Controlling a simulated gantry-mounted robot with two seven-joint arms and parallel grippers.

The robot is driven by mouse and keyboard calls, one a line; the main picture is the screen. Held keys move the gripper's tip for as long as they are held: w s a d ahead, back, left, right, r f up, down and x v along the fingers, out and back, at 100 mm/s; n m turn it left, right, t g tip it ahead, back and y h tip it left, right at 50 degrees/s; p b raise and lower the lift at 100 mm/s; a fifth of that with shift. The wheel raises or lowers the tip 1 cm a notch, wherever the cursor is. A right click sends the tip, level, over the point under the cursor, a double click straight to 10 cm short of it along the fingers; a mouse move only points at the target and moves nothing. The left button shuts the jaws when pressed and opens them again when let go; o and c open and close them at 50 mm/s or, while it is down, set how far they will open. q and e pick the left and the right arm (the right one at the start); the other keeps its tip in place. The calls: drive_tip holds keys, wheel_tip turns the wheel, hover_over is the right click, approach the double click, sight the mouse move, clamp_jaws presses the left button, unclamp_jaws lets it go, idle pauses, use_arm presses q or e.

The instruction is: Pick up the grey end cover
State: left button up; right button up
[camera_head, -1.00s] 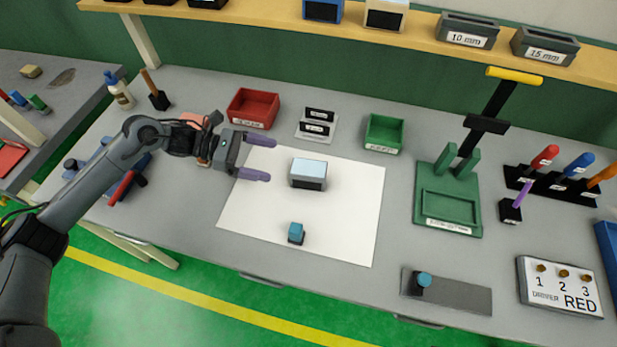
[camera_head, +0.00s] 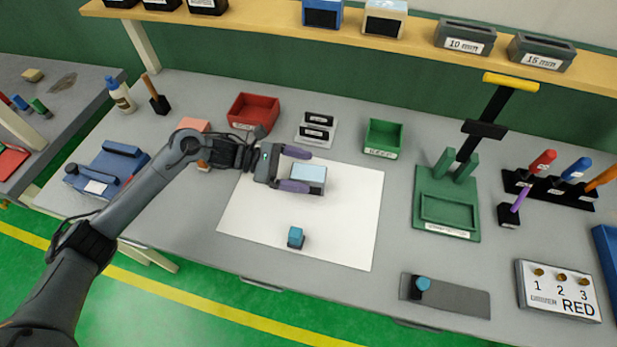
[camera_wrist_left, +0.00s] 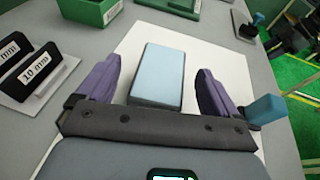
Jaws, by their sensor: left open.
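A pale blue-grey block (camera_head: 312,174) with a dark front stands on the white sheet; it may be the grey end cover, but the frames do not settle this. My left gripper (camera_head: 306,171) is open, with its purple fingers reaching out over the block in the head view. In the left wrist view the block (camera_wrist_left: 160,72) lies between the fingers, with a gap on each side. No contact shows. The lower finger hides part of the block's dark front in the head view. My right gripper is not in view.
A small blue-topped piece (camera_head: 295,237) stands on the white sheet (camera_head: 340,240) near its front. Behind are a red bin (camera_head: 252,112), a stand with two dark labelled blocks (camera_head: 315,128) and a green bin (camera_head: 383,138). A green press (camera_head: 447,205) stands at right.

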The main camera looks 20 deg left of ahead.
use_arm(q)
drive_tip(key=c, duration=1.2)
drive_tip(key=shift+r, duration=0.1)
